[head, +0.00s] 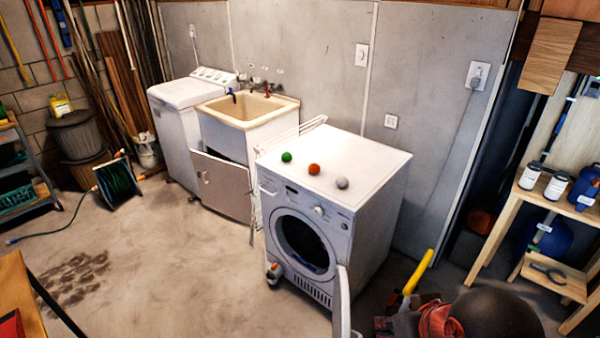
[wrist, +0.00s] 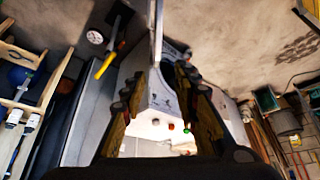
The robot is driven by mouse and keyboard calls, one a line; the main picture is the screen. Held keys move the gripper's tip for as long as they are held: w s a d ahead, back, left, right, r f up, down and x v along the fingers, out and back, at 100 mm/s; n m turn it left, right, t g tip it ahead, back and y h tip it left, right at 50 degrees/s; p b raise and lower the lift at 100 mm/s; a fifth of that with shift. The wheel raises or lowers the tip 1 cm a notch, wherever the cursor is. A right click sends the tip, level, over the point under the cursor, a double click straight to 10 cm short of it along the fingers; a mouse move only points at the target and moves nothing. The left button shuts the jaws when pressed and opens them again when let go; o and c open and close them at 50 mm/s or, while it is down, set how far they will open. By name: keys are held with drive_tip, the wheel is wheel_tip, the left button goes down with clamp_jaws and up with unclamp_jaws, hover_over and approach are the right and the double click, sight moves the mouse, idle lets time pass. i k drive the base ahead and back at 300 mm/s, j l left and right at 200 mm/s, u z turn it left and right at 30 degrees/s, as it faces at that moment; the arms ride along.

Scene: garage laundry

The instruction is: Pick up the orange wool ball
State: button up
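The orange wool ball (head: 314,168) sits on top of the white washing machine (head: 375,160), between a green ball (head: 286,157) on its left and a light grey ball (head: 342,183) on its right. In the wrist view, which looks upside down, the orange ball (wrist: 171,127) shows small and far off between my fingers, with the grey ball (wrist: 156,122) and green ball (wrist: 187,128) beside it. My gripper (wrist: 158,78) is open and empty, well apart from the balls.
The washer's round door (head: 342,303) stands open toward the front. A sink (head: 247,108) and a second white appliance (head: 185,105) stand left of it. A yellow handle (head: 418,271) leans at the right, near a wooden shelf (head: 505,220).

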sight(313, 168)
drive_tip(key=i+j, duration=0.2)
drive_tip(key=j, duration=0.15)
drive_tip(key=i+j+z, duration=0.1)
drive_tip(key=j, duration=0.25)
drive_tip(key=i+j, duration=0.2)
drive_tip(key=j, duration=0.15)
drive_tip(key=i+j+z, duration=0.1)
drive_tip(key=j, duration=0.3)
drive_tip(key=i+j, duration=0.25)
drive_tip(key=i+j+z, duration=0.1)
drive_tip(key=j, duration=0.4)
drive_tip(key=i+j+z, duration=0.1)
drive_tip(key=i+j, duration=0.85)
drive_tip(key=i, duration=0.1)
